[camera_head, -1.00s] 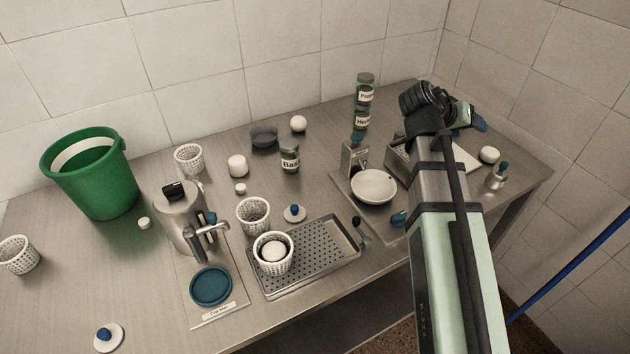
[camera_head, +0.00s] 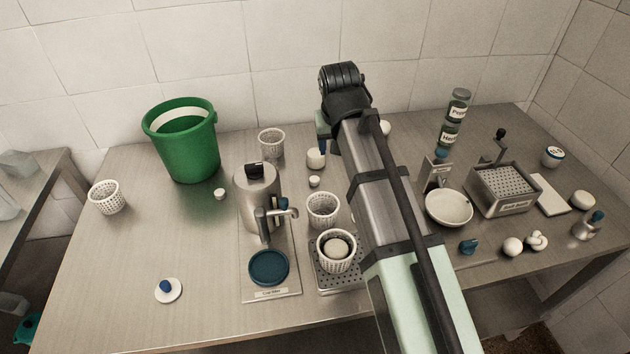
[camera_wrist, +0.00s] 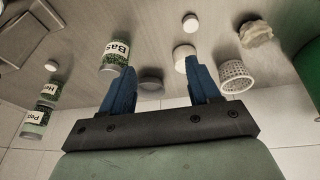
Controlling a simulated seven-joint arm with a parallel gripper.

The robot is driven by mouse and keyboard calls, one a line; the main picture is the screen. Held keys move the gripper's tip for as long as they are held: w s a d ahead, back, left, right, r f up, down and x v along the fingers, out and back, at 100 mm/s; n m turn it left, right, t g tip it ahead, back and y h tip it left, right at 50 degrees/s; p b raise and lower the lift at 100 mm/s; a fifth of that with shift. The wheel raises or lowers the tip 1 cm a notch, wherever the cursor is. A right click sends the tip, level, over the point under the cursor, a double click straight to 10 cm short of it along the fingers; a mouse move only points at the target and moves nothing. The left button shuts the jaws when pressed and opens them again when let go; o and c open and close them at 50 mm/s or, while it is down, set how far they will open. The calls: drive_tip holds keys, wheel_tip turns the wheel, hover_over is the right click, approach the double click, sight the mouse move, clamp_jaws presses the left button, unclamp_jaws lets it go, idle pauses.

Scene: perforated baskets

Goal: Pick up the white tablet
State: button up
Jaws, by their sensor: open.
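Several small white pieces are in view, and I cannot tell for certain which one is the white tablet. A small round white piece (camera_head: 314,181) lies on the table in front of a larger white cylinder (camera_head: 316,158). In the wrist view the small piece (camera_wrist: 190,22) lies beyond the cylinder (camera_wrist: 184,52). Another small white piece (camera_head: 220,194) lies by the green bucket, and a flat white slab (camera_head: 550,194) lies at the right. My gripper (camera_wrist: 160,68) is open, its blue fingers apart and empty. The larger cylinder appears near one fingertip; contact is unclear.
A green bucket (camera_head: 185,150) and a white perforated basket (camera_head: 271,143) stand left of my arm. A metal machine (camera_head: 257,200) and two more baskets stand nearer.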

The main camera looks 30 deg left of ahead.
sight(315, 179)
drive_tip(key=s+a+g, duration=0.1)
drive_tip(key=s+a, duration=0.2)
drive_tip(key=a, duration=0.1)
drive_tip(key=shift+n+y, duration=0.3)
drive_tip(key=shift+n, duration=0.1)
drive_tip(key=shift+d+x, duration=0.2)
drive_tip(key=shift+x, duration=3.25)
drive_tip(key=shift+d+x, duration=0.2)
drive_tip(key=shift+x, duration=3.2)
drive_tip(key=shift+f, duration=0.1)
drive_tip(key=shift+c, duration=0.2)
drive_tip(key=c, duration=1.1)
